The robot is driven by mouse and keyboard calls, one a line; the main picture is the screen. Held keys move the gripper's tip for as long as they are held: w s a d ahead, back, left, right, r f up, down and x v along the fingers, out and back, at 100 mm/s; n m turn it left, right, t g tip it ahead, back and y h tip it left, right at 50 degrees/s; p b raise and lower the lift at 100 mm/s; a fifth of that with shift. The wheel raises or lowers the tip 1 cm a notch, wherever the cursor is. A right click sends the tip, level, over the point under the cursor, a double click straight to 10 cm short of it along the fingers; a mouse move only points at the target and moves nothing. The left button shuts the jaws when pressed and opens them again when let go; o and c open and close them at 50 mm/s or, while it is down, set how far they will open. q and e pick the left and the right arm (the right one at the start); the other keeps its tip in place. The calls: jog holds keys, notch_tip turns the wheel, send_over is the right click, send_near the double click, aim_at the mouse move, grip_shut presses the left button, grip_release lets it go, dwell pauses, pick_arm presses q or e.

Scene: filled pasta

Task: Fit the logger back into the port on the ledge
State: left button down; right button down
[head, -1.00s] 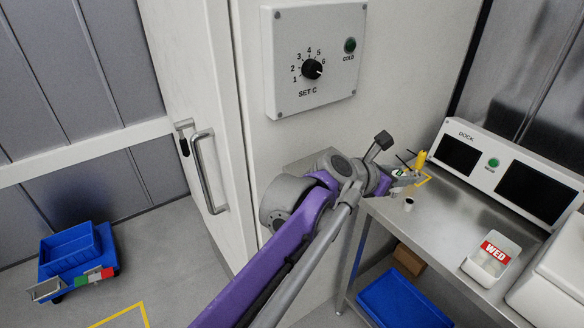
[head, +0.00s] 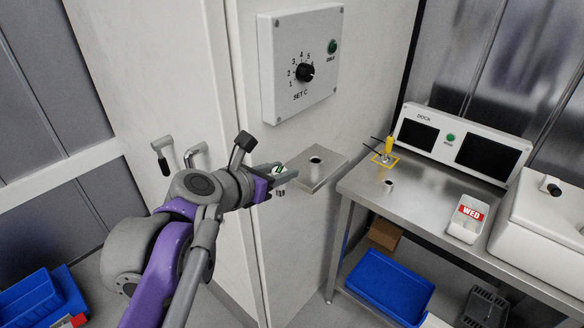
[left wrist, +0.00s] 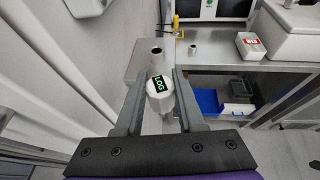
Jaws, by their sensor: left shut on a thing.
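The logger (left wrist: 159,96) is a white capped piece with a green LOG display. My left gripper (left wrist: 159,88) is shut on it, one finger on each side. In the head view the logger (head: 281,178) hangs at the tips of my left gripper (head: 276,176), left of the ledge and apart from it. The steel ledge (head: 325,172) sticks out from the white cabinet wall. Its port (head: 316,161) is an upright round collar with a dark opening, and looks empty. In the left wrist view the port (left wrist: 156,49) is beyond the logger. My right gripper is not in view.
A steel bench (head: 362,193) stands right of the ledge. It bears a small round cup (head: 389,185), a yellow-handled tool (head: 389,146), a WED tub (head: 466,220) and the DOCK panel (head: 462,143). A dial box (head: 300,60) is on the wall above.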

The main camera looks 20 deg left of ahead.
pick_arm(q)
jog(key=shift+s+a+r, duration=0.1)
jog(key=shift+s+a, duration=0.35)
jog(key=shift+a, duration=0.05)
jog(key=shift+w+r+p+x, duration=0.15)
jog(key=shift+r+x, duration=0.4)
jog(key=shift+x, duration=2.45)
jog(key=shift+w+r+p+x, duration=0.1)
jog(key=shift+w+r+x, duration=0.3)
jog(key=shift+x, duration=2.6)
jog(key=shift+w+r+p+x, duration=0.1)
jog(key=shift+r+x, duration=0.55)
jog(key=shift+x, duration=2.3)
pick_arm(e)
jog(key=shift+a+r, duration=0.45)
